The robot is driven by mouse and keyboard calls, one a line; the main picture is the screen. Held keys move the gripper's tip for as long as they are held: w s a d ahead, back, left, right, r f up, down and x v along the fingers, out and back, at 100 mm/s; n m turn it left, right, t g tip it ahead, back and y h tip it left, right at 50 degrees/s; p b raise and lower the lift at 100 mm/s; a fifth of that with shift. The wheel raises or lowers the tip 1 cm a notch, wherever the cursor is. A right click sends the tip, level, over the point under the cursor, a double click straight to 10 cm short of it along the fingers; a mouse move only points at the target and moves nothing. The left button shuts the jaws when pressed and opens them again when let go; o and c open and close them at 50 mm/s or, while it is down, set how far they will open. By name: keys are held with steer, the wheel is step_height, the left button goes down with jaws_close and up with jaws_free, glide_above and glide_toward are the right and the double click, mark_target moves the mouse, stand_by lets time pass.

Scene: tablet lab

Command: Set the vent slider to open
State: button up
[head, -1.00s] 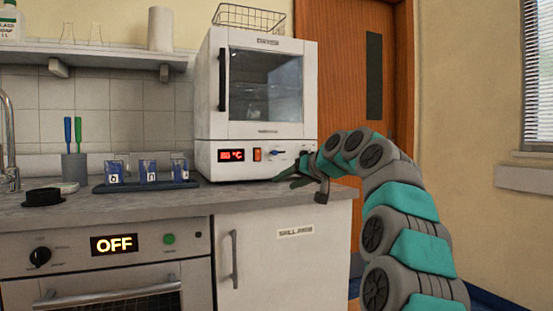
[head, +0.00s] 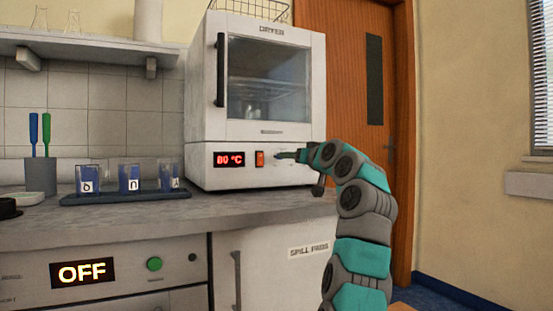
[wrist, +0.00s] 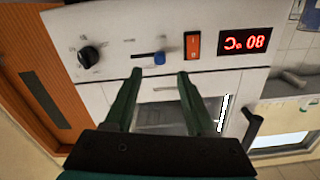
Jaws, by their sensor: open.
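The white dryer (head: 203,110) stands on the counter with its door shut. The vent slider is a small blue knob (wrist: 159,58) on the dryer's front panel, in the wrist view, where the panel appears upside down. Its slot runs left from the knob, towards a black dial (wrist: 89,56). My gripper (wrist: 160,73) is open and empty, its two fingers apart, with the knob lying between and just beyond the fingertips. I cannot tell whether they touch it. In the head view my gripper (head: 290,156) is at the panel and hides the dial.
An orange switch (wrist: 192,44) and a red 80 °C display (wrist: 245,36) sit beside the slider. A tray (head: 70,199) with labelled beakers stands left of the dryer. An oven display (head: 85,272) reads OFF below the counter. A wooden door (head: 340,60) is behind.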

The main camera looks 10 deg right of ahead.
steer(key=p+x, duration=0.4)
steer(key=x, duration=0.3)
steer(key=shift+w, duration=0.2)
jaws_close()
stand_by(0.5)
steer(key=shift+p, duration=0.3)
stand_by(0.7)
